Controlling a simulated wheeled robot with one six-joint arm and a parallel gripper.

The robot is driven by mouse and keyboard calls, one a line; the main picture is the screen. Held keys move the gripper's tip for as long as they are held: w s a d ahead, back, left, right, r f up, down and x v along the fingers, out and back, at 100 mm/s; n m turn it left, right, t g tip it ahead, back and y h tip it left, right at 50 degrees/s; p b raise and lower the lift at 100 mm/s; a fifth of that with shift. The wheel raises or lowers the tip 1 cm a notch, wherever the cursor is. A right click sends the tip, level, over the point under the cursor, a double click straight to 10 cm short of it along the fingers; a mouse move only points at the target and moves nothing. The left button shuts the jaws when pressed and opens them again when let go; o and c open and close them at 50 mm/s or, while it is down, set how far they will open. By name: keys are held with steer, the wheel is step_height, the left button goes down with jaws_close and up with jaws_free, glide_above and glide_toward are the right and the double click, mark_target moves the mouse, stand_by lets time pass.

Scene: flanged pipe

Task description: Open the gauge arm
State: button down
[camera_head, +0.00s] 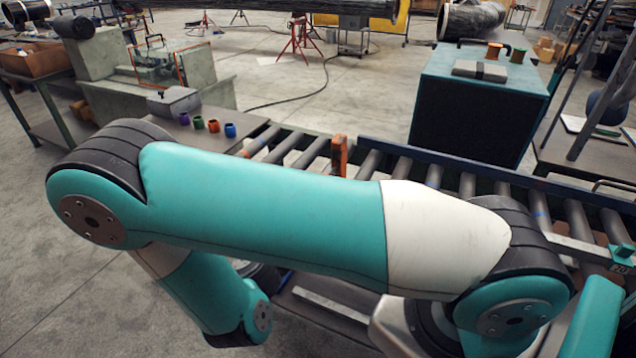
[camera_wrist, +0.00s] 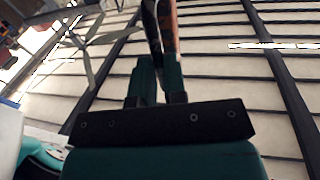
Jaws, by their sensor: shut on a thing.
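In the wrist view, my gripper (camera_wrist: 157,78) is shut on a narrow upright bar, dark on one side and orange-brown on the other. This looks like the gauge arm (camera_wrist: 168,32); it runs up out of the top of the picture. The fingers hide its lower part. In the head view, an orange upright piece (camera_head: 338,155) stands at the roller conveyor, behind my arm. I cannot tell whether it is the same part. My gripper is not visible in the head view.
The roller conveyor (camera_head: 468,185) runs behind my arm. A teal-topped cabinet (camera_head: 470,115) stands beyond it. Several small coloured cups (camera_head: 213,125) sit on the bench at left. Open concrete floor (camera_head: 300,92) lies behind. The wrist view faces a slatted ceiling (camera_wrist: 220,60).

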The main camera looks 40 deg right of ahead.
steer(key=shift+a, duration=0.15)
stand_by(0.3)
steer(key=c, duration=1.2)
jaws_free()
steer(key=shift+o, duration=0.2)
